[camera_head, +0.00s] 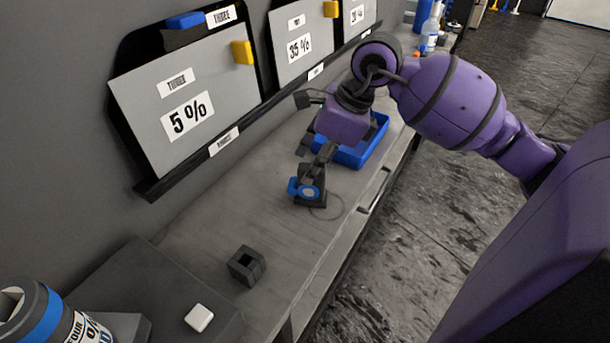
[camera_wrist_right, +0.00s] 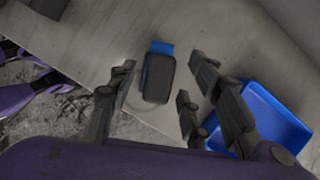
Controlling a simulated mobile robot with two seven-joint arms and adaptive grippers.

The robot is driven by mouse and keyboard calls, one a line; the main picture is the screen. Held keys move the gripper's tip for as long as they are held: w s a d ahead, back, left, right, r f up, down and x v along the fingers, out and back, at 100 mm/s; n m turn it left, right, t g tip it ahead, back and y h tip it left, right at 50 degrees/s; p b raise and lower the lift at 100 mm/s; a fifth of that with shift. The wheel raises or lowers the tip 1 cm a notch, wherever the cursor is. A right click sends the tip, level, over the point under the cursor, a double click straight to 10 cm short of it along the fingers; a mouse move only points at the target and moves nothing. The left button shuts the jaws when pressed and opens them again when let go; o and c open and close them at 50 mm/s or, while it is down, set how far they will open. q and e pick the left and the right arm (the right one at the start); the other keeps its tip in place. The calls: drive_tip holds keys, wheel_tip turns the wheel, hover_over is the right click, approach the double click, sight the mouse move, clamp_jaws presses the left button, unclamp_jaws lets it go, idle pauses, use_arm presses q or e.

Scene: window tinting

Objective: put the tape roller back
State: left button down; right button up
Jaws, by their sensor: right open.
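The tape roller (camera_head: 308,193), dark with a blue round part, stands on the grey workbench in the head view. In the right wrist view the tape roller (camera_wrist_right: 158,77) shows as a dark body with a blue end. My right gripper (camera_head: 318,160) is just above it. In the wrist view the open fingers of my right gripper (camera_wrist_right: 160,84) lie to either side of the roller, with gaps visible. Contact is not visible. My left gripper is not seen in the head view.
A blue tray (camera_head: 374,147) lies behind the roller, close to my right gripper. A dark square holder (camera_head: 246,266) stands nearer on the bench (camera_head: 215,222). A white block (camera_head: 199,318) lies at the front. A panel marked 5 % (camera_head: 213,75) leans on the wall at left.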

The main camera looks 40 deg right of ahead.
drive_tip(key=v, duration=0.4)
drive_tip(key=shift+s+d+r, duration=0.1)
drive_tip(key=shift+r, duration=0.25)
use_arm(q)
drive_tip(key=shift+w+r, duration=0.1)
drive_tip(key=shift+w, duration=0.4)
use_arm(e)
drive_tip(key=shift+s+d+r, duration=0.1)
drive_tip(key=shift+s+r, duration=0.1)
drive_tip(key=shift+r, duration=0.35)
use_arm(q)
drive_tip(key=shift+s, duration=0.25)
